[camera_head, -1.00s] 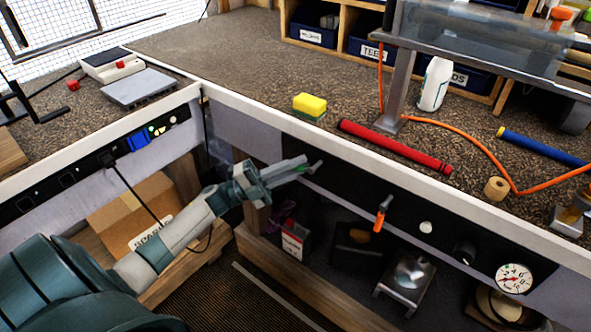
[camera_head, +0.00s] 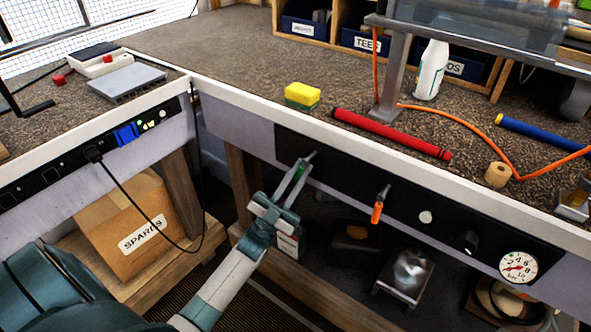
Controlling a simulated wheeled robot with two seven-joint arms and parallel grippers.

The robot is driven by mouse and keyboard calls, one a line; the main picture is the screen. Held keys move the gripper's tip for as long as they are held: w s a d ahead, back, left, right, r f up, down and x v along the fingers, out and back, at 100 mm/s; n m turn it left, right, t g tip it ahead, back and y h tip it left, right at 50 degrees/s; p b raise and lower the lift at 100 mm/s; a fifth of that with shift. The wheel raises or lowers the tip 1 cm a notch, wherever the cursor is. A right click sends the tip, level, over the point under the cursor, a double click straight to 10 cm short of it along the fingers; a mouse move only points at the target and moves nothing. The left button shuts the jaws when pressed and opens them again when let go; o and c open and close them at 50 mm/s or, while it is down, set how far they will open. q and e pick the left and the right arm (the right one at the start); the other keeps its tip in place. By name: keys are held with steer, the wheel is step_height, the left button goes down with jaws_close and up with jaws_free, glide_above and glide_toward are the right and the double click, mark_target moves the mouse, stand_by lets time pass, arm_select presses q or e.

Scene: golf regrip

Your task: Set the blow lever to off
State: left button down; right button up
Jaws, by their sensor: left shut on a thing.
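A black control panel (camera_head: 340,181) on the front of the bench carries two levers. The green-handled lever (camera_head: 300,173) is at the panel's left end and now points down and slightly left. My left gripper (camera_head: 293,185) reaches it from below and is shut on its green handle, which the fingers partly hide. The orange-handled lever (camera_head: 378,207) hangs nearly straight down further right, with nothing touching it. I cannot read which lever is labelled blow. My right gripper is not in view.
Further right on the panel are a white button (camera_head: 426,217), a black knob (camera_head: 467,242) and a pressure gauge (camera_head: 518,267). A cardboard box (camera_head: 120,222) stands under the left bench. A red grip (camera_head: 390,133) and a yellow-green sponge (camera_head: 302,96) lie on the benchtop.

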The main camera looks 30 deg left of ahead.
arm_select(q)
steer(key=n+y, duration=0.3)
steer(key=d+n+t+y, duration=0.1)
steer(key=n+y, duration=0.2)
steer(key=shift+d+f+p, duration=0.1)
steer(key=shift+f+p, duration=0.05)
steer(key=shift+p, duration=0.15)
steer(key=n+y, duration=0.5)
steer(key=shift+s+d+f, duration=0.1)
steer(key=shift+d+f, duration=0.05)
steer(key=shift+d, duration=0.25)
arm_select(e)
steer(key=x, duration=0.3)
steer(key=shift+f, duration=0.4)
arm_select(q)
steer(key=c, duration=1.7)
jaws_free()
steer(key=shift+c, duration=0.2)
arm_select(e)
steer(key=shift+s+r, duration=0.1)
arm_select(q)
steer(key=shift+s, duration=0.1)
